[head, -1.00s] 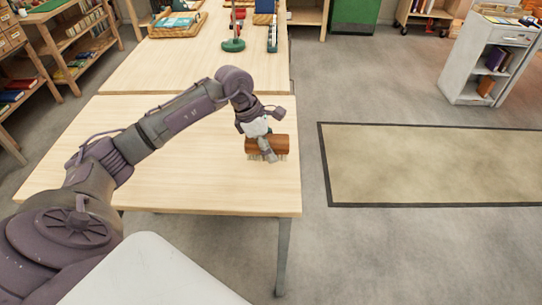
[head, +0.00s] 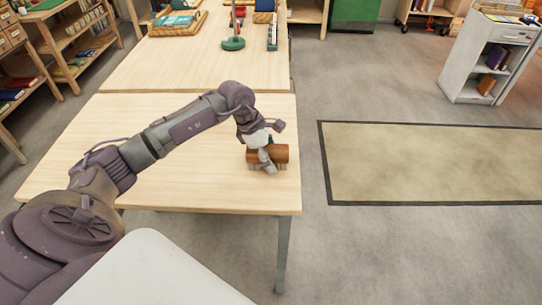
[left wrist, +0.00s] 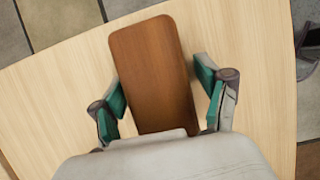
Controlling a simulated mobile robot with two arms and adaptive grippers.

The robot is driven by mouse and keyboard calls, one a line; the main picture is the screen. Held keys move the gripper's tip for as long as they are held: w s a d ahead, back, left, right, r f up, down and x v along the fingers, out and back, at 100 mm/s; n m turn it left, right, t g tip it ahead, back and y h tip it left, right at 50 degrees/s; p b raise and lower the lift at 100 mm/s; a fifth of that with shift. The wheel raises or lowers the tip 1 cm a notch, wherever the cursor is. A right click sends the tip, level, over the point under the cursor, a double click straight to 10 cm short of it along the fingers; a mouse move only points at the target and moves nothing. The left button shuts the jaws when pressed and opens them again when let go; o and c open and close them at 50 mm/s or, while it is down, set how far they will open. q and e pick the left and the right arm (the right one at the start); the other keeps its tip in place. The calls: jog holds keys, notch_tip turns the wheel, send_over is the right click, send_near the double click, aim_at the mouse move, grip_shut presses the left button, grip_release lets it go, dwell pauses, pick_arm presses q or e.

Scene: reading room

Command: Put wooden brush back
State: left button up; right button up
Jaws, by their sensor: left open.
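The wooden brush (head: 281,154) rests bristles down on the near table (head: 200,185), close to its right edge. It has a brown wooden back and pale bristles. My left gripper (head: 266,162) is low over the brush in the head view, with its fingers around it. In the left wrist view the brush's brown back (left wrist: 155,70) lies between the two green-padded fingers of my left gripper (left wrist: 163,98). Gaps show between the pads and the brush's sides, wider on the right. The gripper is open. My right gripper is not in view.
A second table (head: 190,60) adjoins the far side. It bears a wicker tray (head: 178,23), a green-based stand (head: 233,43) and a narrow rack (head: 272,35). A white book cart (head: 490,60) stands right, beyond a beige mat (head: 430,165). The near table's left part is clear.

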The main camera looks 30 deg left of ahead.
pick_arm(q)
jog(key=shift+r, duration=0.25)
jog(key=shift+a+r, duration=0.2)
jog(key=shift+r, duration=0.1)
jog(key=b+v, duration=0.1)
jog(key=v, duration=1)
jog(key=shift+s+d+r, duration=0.1)
jog(key=shift+s+r, duration=0.05)
